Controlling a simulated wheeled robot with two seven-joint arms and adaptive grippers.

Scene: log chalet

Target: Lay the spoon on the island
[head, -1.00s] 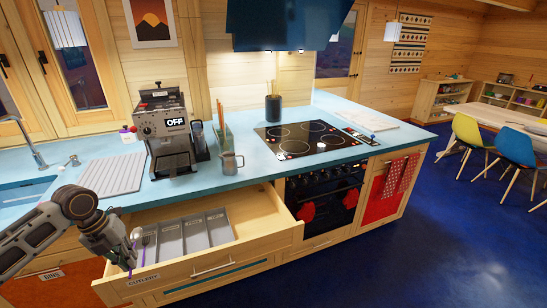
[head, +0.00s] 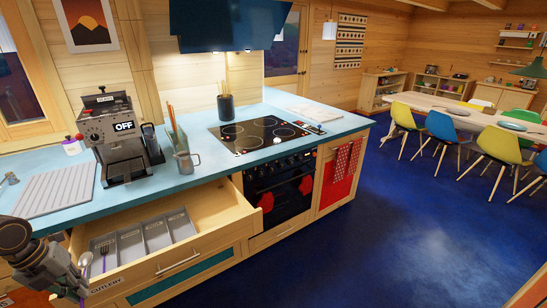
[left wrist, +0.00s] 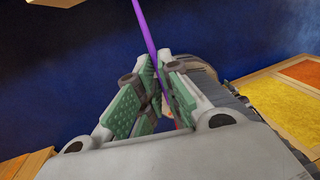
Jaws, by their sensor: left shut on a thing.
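My left gripper (head: 72,286) is at the lower left of the head view, beside the front left corner of the open cutlery drawer. It is shut on the spoon (head: 85,261), whose bowl points up with the purple handle below. In the left wrist view the purple handle (left wrist: 146,32) runs between the closed fingers (left wrist: 158,92), with blue floor beyond. No surface can be told for sure to be the island. A wooden edge (head: 531,292) shows at the lower right of the head view. My right gripper is not in view.
The open drawer (head: 205,262) holds a grey cutlery tray (head: 128,244) with another purple-handled utensil (head: 104,254). Above are a blue counter (head: 195,180), coffee machine (head: 117,140) and hob (head: 262,133). Open blue floor (head: 400,230) lies right, with a table and chairs (head: 443,133) behind.

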